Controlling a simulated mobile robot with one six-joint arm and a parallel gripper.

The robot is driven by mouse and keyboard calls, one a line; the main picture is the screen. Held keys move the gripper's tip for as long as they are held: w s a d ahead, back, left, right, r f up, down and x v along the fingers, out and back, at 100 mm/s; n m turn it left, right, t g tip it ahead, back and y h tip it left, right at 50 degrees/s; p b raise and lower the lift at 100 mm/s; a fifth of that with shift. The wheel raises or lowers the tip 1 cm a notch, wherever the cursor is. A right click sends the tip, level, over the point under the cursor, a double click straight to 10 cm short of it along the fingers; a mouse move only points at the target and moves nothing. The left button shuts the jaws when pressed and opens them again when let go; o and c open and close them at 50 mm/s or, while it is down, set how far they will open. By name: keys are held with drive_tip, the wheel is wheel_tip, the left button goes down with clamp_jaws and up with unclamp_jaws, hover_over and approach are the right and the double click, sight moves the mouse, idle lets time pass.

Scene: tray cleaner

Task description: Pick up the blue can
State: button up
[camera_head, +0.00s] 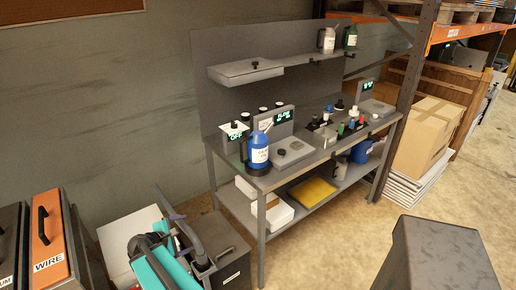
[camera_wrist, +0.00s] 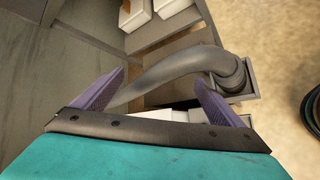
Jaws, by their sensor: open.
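The blue can (camera_head: 258,150) with a white label stands upright on the left end of the grey workbench (camera_head: 270,177) in the head view. A second blue container (camera_head: 361,151) sits on the bench's lower shelf, partly hidden. My gripper (camera_wrist: 158,98) is open, with its two purple fingers spread and no can between them. In the head view it is low at the front left, beside a dark grey box with a hose, well below and left of the blue can. The blue can does not show in the wrist view.
A dark hose (camera_wrist: 175,72) curves across the view beyond my fingers, rising from the dark grey box (camera_head: 226,262). A small "OFF" display (camera_head: 236,135) stands behind the can, and a grey unit (camera_head: 291,152) to its right.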

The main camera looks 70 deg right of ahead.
drive_tip(key=s+d+r+n+h, duration=0.2)
drive_tip(key=s+d+r, duration=0.15)
drive_tip(key=d, duration=0.25)
drive_tip(key=s+d+r+n+h, duration=0.2)
drive_tip(key=s+d+r, duration=0.15)
drive_tip(key=d, duration=0.25)
drive_tip(key=n+g+h, duration=0.1)
drive_tip(key=n+h, duration=0.3)
drive_tip(key=n, duration=0.3)
approach(253, 161)
drive_tip(key=shift+d+r+p, duration=0.25)
drive_tip(key=shift+d+p, duration=0.05)
drive_tip(key=shift+p, duration=0.15)
drive_tip(key=shift+d, duration=0.1)
drive_tip(key=d, duration=0.6)
drive_tip(key=shift+s+d+p, duration=0.2)
drive_tip(key=shift+d+p, duration=0.05)
drive_tip(key=shift+p, duration=0.1)
drive_tip(key=shift+s+d, duration=0.15)
drive_tip(key=shift+d, duration=0.8)
drive_tip(key=shift+p, duration=0.3)
